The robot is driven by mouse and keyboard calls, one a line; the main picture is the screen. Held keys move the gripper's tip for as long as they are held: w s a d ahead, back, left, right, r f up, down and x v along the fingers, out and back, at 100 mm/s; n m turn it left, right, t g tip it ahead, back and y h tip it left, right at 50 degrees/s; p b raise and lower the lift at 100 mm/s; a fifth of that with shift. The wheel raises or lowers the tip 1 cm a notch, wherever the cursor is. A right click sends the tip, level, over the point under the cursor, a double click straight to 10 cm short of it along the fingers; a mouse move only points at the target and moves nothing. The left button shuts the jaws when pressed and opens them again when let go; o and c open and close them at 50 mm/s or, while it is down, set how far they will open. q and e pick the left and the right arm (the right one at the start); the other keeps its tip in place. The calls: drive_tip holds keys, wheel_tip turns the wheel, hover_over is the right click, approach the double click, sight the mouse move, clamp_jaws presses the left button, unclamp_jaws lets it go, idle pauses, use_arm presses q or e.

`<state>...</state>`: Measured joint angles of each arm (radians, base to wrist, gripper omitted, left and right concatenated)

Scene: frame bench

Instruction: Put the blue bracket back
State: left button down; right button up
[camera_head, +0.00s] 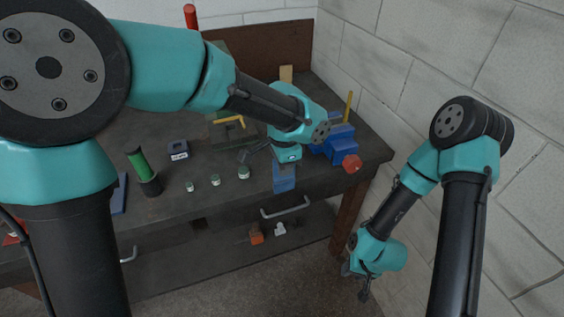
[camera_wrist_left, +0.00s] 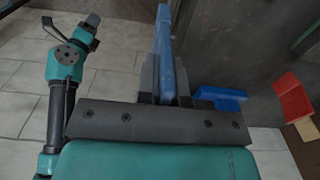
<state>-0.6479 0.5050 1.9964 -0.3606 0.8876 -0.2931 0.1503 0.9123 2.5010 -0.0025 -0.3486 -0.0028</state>
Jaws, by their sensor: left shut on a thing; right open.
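The blue bracket (camera_head: 284,178) is held by my left gripper (camera_head: 286,163) at the bench's front edge in the head view. In the left wrist view the fingers (camera_wrist_left: 165,92) are shut on an upright blue plate (camera_wrist_left: 165,45), seen edge-on. A second blue piece (camera_wrist_left: 222,95) shows to its right; I cannot tell whether it belongs to the bracket. My right gripper (camera_head: 358,284) is open and empty, low beside the bench, above the floor.
A blue vise (camera_head: 339,145) with a red knob (camera_head: 351,163) stands right of my left gripper. An orange block (camera_head: 256,234) lies below. A brick wall bounds the right.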

use_arm(q)
drive_tip(key=shift+w, duration=0.1)
drive_tip(key=w+f, duration=0.1)
drive_tip(key=w, duration=1.4)
drive_tip(key=shift+f, duration=0.2)
drive_tip(key=shift+w, duration=0.1)
drive_tip(key=shift+w+f, duration=0.15)
drive_tip(key=shift+f, duration=0.75)
drive_tip(key=shift+w+f, duration=0.15)
drive_tip(key=shift+f, duration=0.7)
drive_tip(key=shift+f, duration=0.2)
drive_tip(key=c, duration=1.3)
unclamp_jaws()
drive_tip(key=shift+o, duration=0.2)
